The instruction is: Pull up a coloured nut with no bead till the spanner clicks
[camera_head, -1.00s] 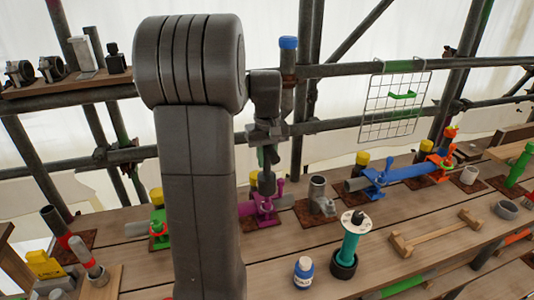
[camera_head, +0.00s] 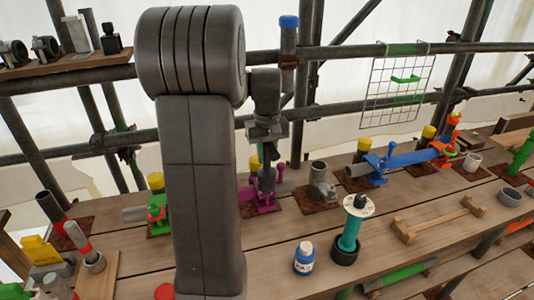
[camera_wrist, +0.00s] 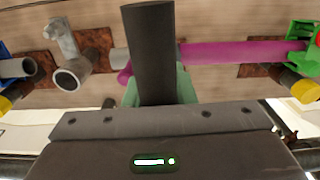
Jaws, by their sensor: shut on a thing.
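In the wrist view a dark bar (camera_wrist: 150,50) stands before a pale green part, with magenta on both sides. A green coupler (camera_head: 158,212), a blue coupler (camera_head: 376,164) and an orange coupler (camera_head: 443,150) stand in the row. Beads are too small to tell.
A grey fitting (camera_head: 322,185) stands right of the magenta coupler. A teal spool-like thing (camera_head: 350,232), a blue-and-white bottle (camera_head: 304,258) and a wooden rack (camera_head: 438,220) stand in front. Scaffold tubes and a wire basket (camera_head: 397,88) are behind.

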